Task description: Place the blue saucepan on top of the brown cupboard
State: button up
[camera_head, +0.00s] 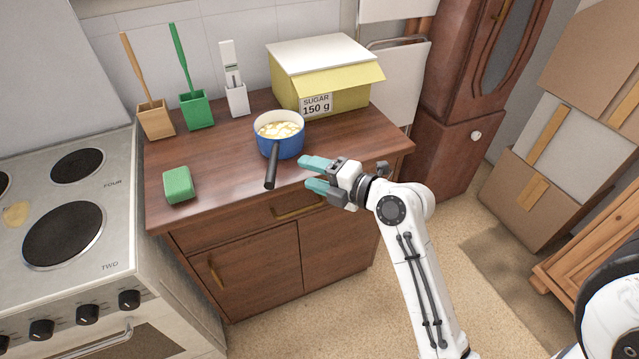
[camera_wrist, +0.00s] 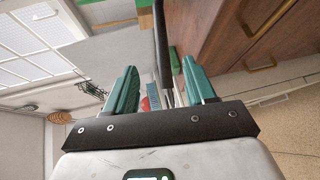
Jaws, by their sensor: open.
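The pan's body is not clear there.
A yellow sugar box (camera_head: 330,85) stands behind the pan. A green sponge (camera_head: 179,185) lies left. Wooden (camera_head: 155,120), green (camera_head: 196,110) and white (camera_head: 236,98) holders stand at the back. A stove (camera_head: 70,225) adjoins left; a tall brown cabinet (camera_head: 445,110) and cartons (camera_head: 535,195) stand right.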

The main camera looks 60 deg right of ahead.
jog(key=s+a+f+m+g+y, duration=0.1)
jog(key=s+a+f+m+g, duration=0.25)
jog(key=a+f, duration=0.25)
jog(key=s+a+f+m+g+y, duration=0.2)
jog(key=a+f+m+g, duration=0.2)
jog(key=a+f, duration=0.15)
jog(key=s+a+f+m+g+h, duration=0.1)
jog(key=s+a+f+m+g, duration=0.1)
jog(key=s+m, duration=0.3)
jog(key=s+a+f+m+g+h, duration=0.1)
jog(key=s+f+m+g, duration=0.3)
jog(key=s, duration=0.4)
jog(key=shift+s+a+f+m+g+h, duration=0.2)
jog(key=shift+s+a+m+g+h, duration=0.15)
jog(key=shift+m+g, duration=0.5)
